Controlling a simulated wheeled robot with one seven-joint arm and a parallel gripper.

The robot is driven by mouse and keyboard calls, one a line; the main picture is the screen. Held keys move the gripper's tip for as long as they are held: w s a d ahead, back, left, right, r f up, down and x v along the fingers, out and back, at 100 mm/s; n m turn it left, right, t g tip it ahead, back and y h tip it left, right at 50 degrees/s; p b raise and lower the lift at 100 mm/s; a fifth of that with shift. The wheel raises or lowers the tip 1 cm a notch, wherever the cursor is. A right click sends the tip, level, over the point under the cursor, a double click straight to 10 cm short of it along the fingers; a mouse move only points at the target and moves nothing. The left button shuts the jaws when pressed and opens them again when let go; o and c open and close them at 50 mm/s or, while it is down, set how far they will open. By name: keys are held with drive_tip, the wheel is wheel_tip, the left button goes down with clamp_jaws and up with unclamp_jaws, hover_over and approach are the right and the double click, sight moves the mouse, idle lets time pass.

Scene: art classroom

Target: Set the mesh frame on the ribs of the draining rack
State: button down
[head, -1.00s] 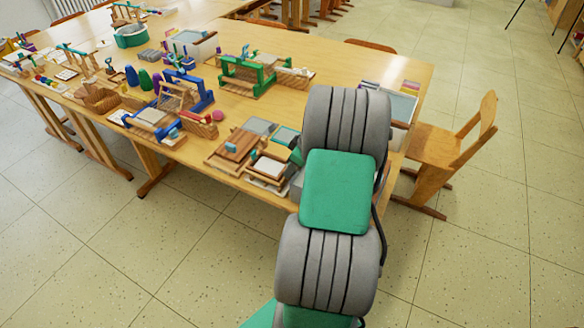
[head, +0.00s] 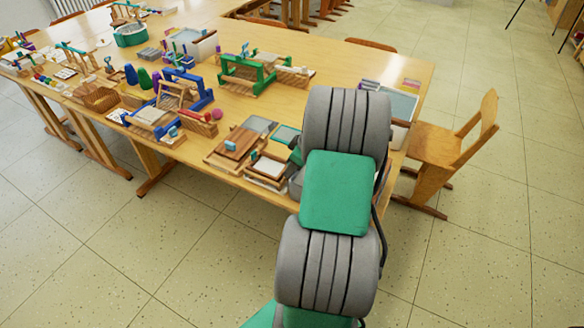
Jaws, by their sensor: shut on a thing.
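My grey and green arm reaches over the near right end of the table and hides my gripper; only a dark green part shows beside it. A wooden-rimmed piece with a pale panel (head: 268,168) lies at the table's near edge, just left of my arm. The smaller teal-tabbed frame seen on it earlier is out of sight, so I cannot see the mesh frame. I cannot make out the draining rack, and part of the table behind my arm is hidden.
A wooden board with a blue tab (head: 238,144) and flat grey and green pieces lie left of my arm. A grey tray (head: 403,104) stands to its right. Small looms (head: 254,75) crowd the table (head: 315,68). A chair (head: 436,150) stands at the right.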

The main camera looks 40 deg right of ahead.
idle(0.4)
drive_tip(key=c, duration=1.1)
unclamp_jaws()
drive_tip(key=v, duration=0.7)
drive_tip(key=shift+s+r, duration=0.15)
drive_tip(key=shift+r, duration=0.25)
drive_tip(key=w+a+r, duration=0.3)
drive_tip(key=a+r, duration=0.1)
drive_tip(key=a, duration=0.8)
drive_tip(key=s+a+r+m, duration=0.1)
drive_tip(key=s+a, duration=0.2)
drive_tip(key=a, duration=0.3)
drive_tip(key=s+a+r+m+h+p, duration=0.1)
drive_tip(key=s+a, duration=0.3)
drive_tip(key=a, duration=0.3)
drive_tip(key=s+a+r+m+g, duration=0.1)
drive_tip(key=s+a+m, duration=0.1)
drive_tip(key=a, duration=0.5)
drive_tip(key=shift+s+a+r+h, duration=0.1)
drive_tip(key=shift+s+r+h, duration=0.05)
drive_tip(key=shift+s, duration=0.25)
drive_tip(key=shift+s+a+r+h, duration=0.1)
drive_tip(key=shift+s+r+h, duration=0.1)
drive_tip(key=shift+s, duration=0.25)
